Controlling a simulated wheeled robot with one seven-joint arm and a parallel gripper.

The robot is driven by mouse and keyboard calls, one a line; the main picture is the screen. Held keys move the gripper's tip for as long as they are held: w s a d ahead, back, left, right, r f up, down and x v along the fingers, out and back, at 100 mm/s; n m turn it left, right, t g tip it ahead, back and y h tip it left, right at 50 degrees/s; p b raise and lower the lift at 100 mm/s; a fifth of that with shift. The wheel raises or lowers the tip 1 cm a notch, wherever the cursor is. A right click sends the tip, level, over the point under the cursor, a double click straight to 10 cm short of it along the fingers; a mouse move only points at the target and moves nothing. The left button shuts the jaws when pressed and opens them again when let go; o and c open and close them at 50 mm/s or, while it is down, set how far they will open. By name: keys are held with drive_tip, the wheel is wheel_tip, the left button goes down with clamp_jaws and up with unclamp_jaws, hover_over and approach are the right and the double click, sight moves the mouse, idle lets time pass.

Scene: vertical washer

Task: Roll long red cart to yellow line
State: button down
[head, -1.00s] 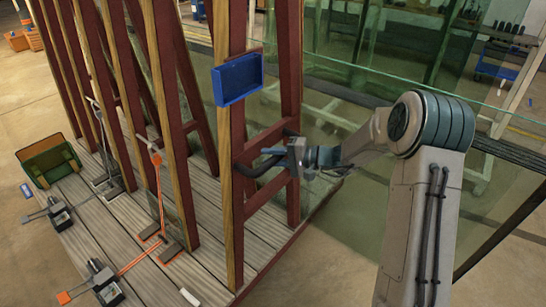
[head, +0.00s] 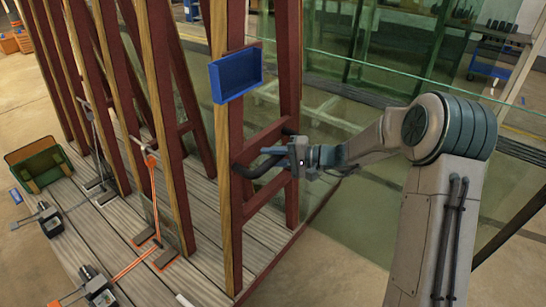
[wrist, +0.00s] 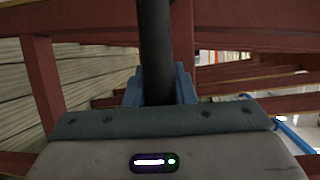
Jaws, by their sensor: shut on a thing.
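The long red cart (head: 120,243) stands at left and centre in the head view, with a grey plank deck and tall red and wooden A-frame posts. A black bar handle (head: 254,168) sticks out from its near end posts. My gripper (head: 279,151) is shut on this handle. In the wrist view the dark bar (wrist: 155,40) runs upright between the blue-grey fingers of my gripper (wrist: 160,88), with red cart beams around it. I cannot clearly make out the yellow line in these views.
A blue tray (head: 236,76) hangs on the end post. A green box (head: 38,165) and several tools lie on or beside the deck. Green glass panels (head: 360,200) stand behind the cart's right side. Bare floor (head: 300,285) shows at the bottom.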

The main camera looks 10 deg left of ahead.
drive_tip(key=c, duration=1.2)
unclamp_jaws()
drive_tip(key=shift+s+d+f, duration=0.15)
drive_tip(key=shift+d+f, duration=0.05)
drive_tip(key=shift+d, duration=0.25)
drive_tip(key=shift+a+r, duration=0.1)
drive_tip(key=shift+a, duration=0.2)
drive_tip(key=b+v, duration=0.2)
drive_tip(key=v, duration=1.2)
drive_tip(key=s+n+g+h, duration=0.25)
drive_tip(key=s+h, duration=0.55)
drive_tip(key=s, duration=0.7)
drive_tip(key=s+d+t+h, duration=0.3)
drive_tip(key=s+d+h, duration=0.4)
drive_tip(key=s, duration=0.5)
drive_tip(key=shift+d+h, duration=0.3)
drive_tip(key=shift+d, duration=0.85)
